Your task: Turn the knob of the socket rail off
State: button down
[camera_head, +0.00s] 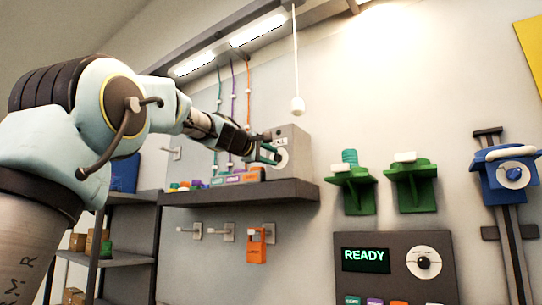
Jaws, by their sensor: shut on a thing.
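A grey box (298,147) stands at the right end of the dark wall shelf. Its front carries a white round dial (283,158), and I take this box to be the socket rail. My gripper (274,152) is at the dial, with its teal-tipped fingers shut on the knob there. The fingers hide the knob, so I cannot read its setting. A small dark label (279,141) sits above the dial.
Coloured labelled blocks (228,179) stand on the shelf (240,193) below my gripper. A white pull cord (297,104) hangs near the box. Green brackets (353,190), a READY panel (393,262) and a blue device (508,179) are at the right.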

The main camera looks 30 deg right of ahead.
jog(key=n+p, duration=0.1)
jog(key=n, duration=0.4)
jog(key=shift+n, duration=0.3)
jog(key=shift+f+n+p, duration=0.1)
jog(key=shift+n+p, duration=0.55)
jog(key=shift+n, duration=1.25)
jog(key=c, duration=0.5)
grip_release()
jog(key=b+v, duration=0.4)
jog(key=v, duration=0.7)
jog(key=shift+b, duration=0.35)
jog(key=shift+w, duration=0.1)
